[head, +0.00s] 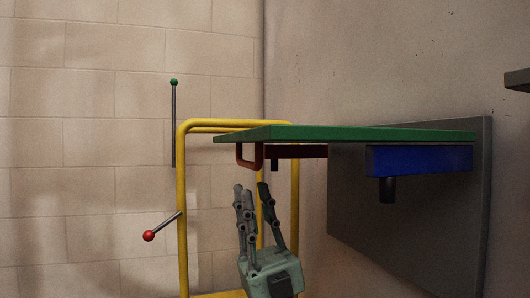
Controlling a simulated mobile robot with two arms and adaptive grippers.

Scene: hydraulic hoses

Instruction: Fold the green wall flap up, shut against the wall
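The green wall flap (370,133) stands out level from a grey panel (410,220) on the wall, seen nearly edge-on in the head view. A dark red handle-like loop (250,155) hangs under its left end. My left gripper (252,187) is below the flap near that loop, fingers pointing up and spread apart, with nothing between them. A gap shows between the fingertips and the flap. My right gripper is not in view.
A yellow tube frame (182,220) stands behind the gripper. A red-knobbed lever (149,235) and a green-knobbed rod (174,120) are to its left. A blue block (420,160) sits under the flap on the right. A dark ledge (518,80) juts in at the right edge.

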